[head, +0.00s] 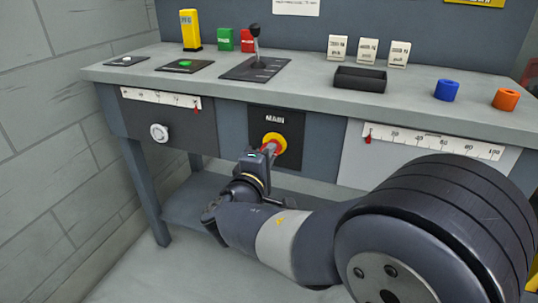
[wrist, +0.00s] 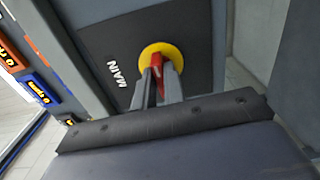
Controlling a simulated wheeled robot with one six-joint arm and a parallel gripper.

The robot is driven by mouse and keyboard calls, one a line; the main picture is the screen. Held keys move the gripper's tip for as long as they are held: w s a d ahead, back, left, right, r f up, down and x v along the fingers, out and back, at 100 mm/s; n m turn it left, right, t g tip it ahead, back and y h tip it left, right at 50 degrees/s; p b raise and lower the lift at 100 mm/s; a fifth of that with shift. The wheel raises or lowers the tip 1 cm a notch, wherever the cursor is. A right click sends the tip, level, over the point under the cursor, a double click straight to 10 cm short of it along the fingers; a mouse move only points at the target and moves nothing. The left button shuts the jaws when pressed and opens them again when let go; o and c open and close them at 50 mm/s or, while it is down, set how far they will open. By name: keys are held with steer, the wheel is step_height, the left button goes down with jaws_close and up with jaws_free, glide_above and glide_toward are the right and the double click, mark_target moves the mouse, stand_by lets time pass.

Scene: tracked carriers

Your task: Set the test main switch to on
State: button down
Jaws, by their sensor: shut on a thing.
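The main switch is a red handle (wrist: 156,72) on a yellow round base (head: 272,138), set on a dark panel marked MAIN (head: 290,119) on the front of the bench. The yellow base also shows in the wrist view (wrist: 172,53), with the panel turned sideways there. In the wrist view my gripper's fingers (wrist: 159,82) are shut on the red handle, one on each side. The fingers hide part of the handle. I cannot read any on or off mark.
A white knob (head: 159,132) sits left of the switch. The lower shelf (head: 190,205) lies below.

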steer(key=shift+m, duration=0.3)
steer(key=c, duration=1.5)
jaws_free()
steer(key=shift+s, duration=0.1)
steer(key=p+v, duration=0.2)
steer(key=v, duration=0.8)
steer(key=shift+s+a+p, duration=0.15)
steer(key=shift+s+p, duration=0.15)
steer(key=shift+p, duration=0.1)
steer(key=b+x, duration=0.2)
steer(key=x, duration=0.9)
steer(key=shift+b, duration=0.4)
